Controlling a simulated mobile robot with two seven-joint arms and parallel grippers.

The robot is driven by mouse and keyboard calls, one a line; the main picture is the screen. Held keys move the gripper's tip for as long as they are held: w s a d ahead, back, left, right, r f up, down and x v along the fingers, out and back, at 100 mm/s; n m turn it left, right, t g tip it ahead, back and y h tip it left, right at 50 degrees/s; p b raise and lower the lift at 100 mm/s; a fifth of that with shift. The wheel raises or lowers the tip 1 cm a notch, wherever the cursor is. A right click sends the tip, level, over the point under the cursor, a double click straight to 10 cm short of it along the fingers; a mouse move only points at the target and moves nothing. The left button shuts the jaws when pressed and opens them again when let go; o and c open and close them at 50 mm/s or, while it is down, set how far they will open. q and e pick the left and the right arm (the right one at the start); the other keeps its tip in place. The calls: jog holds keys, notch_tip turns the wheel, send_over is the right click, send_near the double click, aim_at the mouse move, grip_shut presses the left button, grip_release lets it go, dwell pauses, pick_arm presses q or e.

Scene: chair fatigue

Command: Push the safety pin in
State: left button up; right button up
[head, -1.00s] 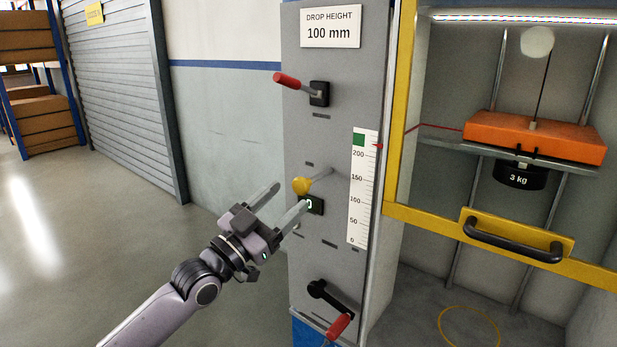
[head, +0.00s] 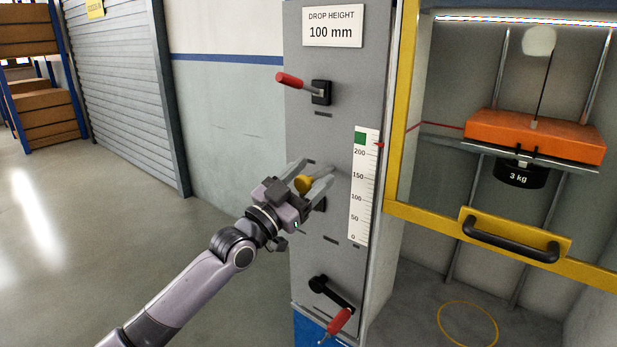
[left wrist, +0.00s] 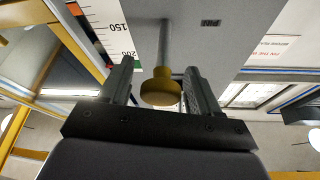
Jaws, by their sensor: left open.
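The safety pin has a round yellow knob (head: 303,184) on a grey shaft that sticks out from the grey control panel (head: 330,130). My left gripper (head: 308,174) is open at the pin, with one finger on each side of the knob. In the left wrist view, the yellow knob (left wrist: 160,92) sits between the two dark fingers, near the palm, and its shaft (left wrist: 162,50) runs to the panel. A gap shows between the knob and the left finger; contact on the right side is unclear. My right gripper is not in view.
A red-handled lever (head: 292,80) is above the pin and a red-handled crank (head: 338,320) is below. A height scale (head: 362,190) is to the right. A yellow-framed guard with a black handle (head: 512,240) fronts an orange block (head: 535,135) and a 3 kg weight (head: 520,174).

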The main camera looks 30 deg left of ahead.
aim_at(299, 192)
pick_arm(q)
grip_shut()
jog(key=shift+w+d+b, duration=0.1)
jog(key=shift+w+b, duration=0.5)
jog(key=shift+w, duration=1.3)
grip_release()
jog(key=b+v, duration=0.1)
jog(key=v, duration=0.5)
jog(key=shift+f, duration=0.1)
jog(key=shift+s+f, duration=0.15)
jog(key=shift+s, duration=0.4)
